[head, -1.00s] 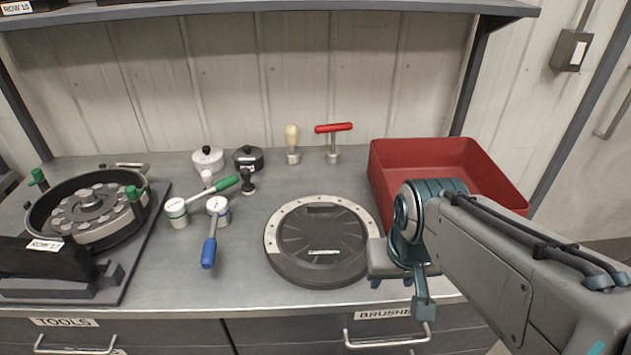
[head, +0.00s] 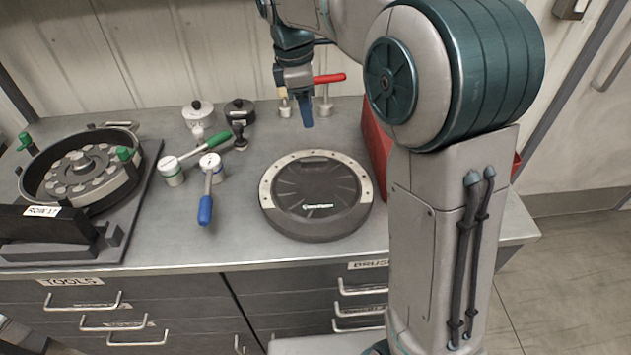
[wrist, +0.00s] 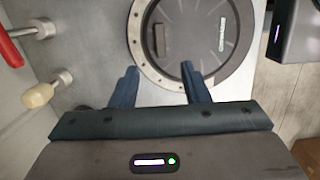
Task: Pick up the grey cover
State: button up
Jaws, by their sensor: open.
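The grey cover (head: 317,191) is a dark round disc with a paler, dotted rim, lying flat on the workbench right of centre. It also shows at the top of the wrist view (wrist: 195,40), partly cut off by the frame edge. My gripper (head: 305,112) is above the back of the bench, behind the cover in the head view, with one finger clearly visible. In the wrist view my gripper (wrist: 160,72) has two blue fingers spread apart with nothing between them, and the near rim of the cover lies beyond the tips.
A red-handled tool (head: 328,88) and a pale-knobbed tool (head: 284,107) stand close to my gripper. A red bin (head: 376,145) is right of the cover, mostly hidden by my arm. Green-handled (head: 171,172) and blue-handled (head: 205,208) tools and a round seed plate (head: 82,172) are left.

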send_over(314, 158)
jog(key=f, duration=0.8)
jog(key=shift+a, duration=0.2)
jog(key=shift+d+f, duration=0.1)
jog(key=shift+f, duration=2.65)
grip_shut()
